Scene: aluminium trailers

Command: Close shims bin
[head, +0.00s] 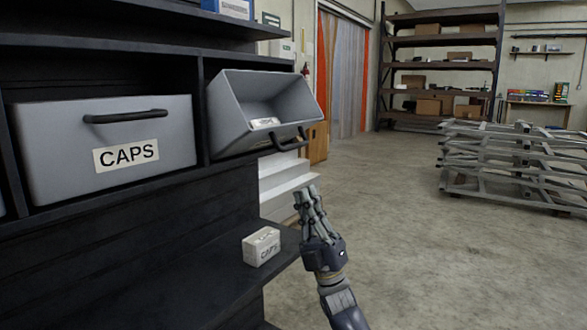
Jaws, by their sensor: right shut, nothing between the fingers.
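A grey bin (228,112) in the shelf's right compartment is tilted out and open, with its top facing up and forward. Its dark handle (290,142) is on the front, low on the right. A small whitish item (265,123) lies inside. No label can be read on this bin, so I cannot confirm from lettering that it is the shims bin. My right gripper (307,194) is shut and empty, below the bin and its handle and apart from them. My left gripper is not in view.
A closed bin labelled CAPS (62,150) sits to the left in the dark shelf (130,250). Stacked metal frames (515,165) stand at right. The floor between is clear.

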